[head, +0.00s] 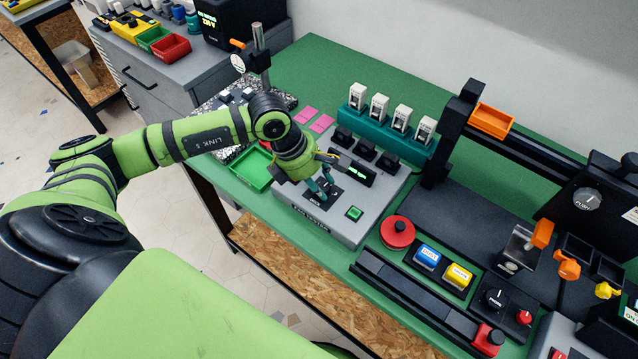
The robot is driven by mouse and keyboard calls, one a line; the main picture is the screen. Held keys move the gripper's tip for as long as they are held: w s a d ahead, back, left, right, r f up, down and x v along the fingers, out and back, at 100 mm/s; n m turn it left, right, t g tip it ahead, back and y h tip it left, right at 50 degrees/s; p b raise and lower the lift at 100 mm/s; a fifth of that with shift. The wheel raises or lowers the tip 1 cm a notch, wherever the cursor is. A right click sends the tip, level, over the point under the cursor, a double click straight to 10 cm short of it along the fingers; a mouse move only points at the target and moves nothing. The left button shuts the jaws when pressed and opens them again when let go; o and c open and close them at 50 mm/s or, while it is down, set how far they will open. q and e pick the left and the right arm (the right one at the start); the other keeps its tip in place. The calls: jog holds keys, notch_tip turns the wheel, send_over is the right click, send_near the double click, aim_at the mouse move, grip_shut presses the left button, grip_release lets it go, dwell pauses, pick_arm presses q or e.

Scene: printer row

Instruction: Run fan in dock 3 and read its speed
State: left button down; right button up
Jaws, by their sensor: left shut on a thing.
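The grey fan tester box (345,232) stands on the green bench. It carries three black docks, the left one (343,136), the middle one (365,150) and the right one (388,163). A dark display (361,172) with a green readout, too small to read, and a green push button (354,213) are on its top. My left gripper (324,188) points down at the tester's black dial plate and is shut on the selector knob, which its fingers mostly hide. My right gripper is out of view.
A teal rack (398,137) with several white modules stands behind the docks. A green tray (252,170) and pink pads (321,123) lie to the left. A red round button (397,232) and a black printer rig (454,130) are to the right.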

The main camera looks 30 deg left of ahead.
pick_arm(q)
jog(key=m+g+b, duration=0.1)
jog(key=m+b, duration=0.1)
jog(key=b, duration=0.1)
jog(key=m+g+b, duration=0.1)
jog(key=m+b, duration=0.2)
jog(key=b, duration=0.1)
jog(key=m+g+h+b, duration=0.1)
jog(key=m+b, duration=0.2)
jog(key=b, duration=0.1)
jog(key=shift+w+f, duration=0.25)
jog(key=shift+f, duration=0.1)
jog(key=shift+r+m+g+b, duration=0.2)
jog(key=shift+m+g+b, duration=0.5)
jog(key=shift+m+b, duration=0.95)
jog(key=c, duration=1.2)
grip_release()
jog(key=shift+r, duration=0.1)
jog(key=shift+w+a+r, duration=0.1)
jog(key=shift+w+r, duration=0.1)
jog(key=shift+r, duration=0.25)
jog(key=v, duration=1.1)
jog(key=shift+s, duration=0.2)
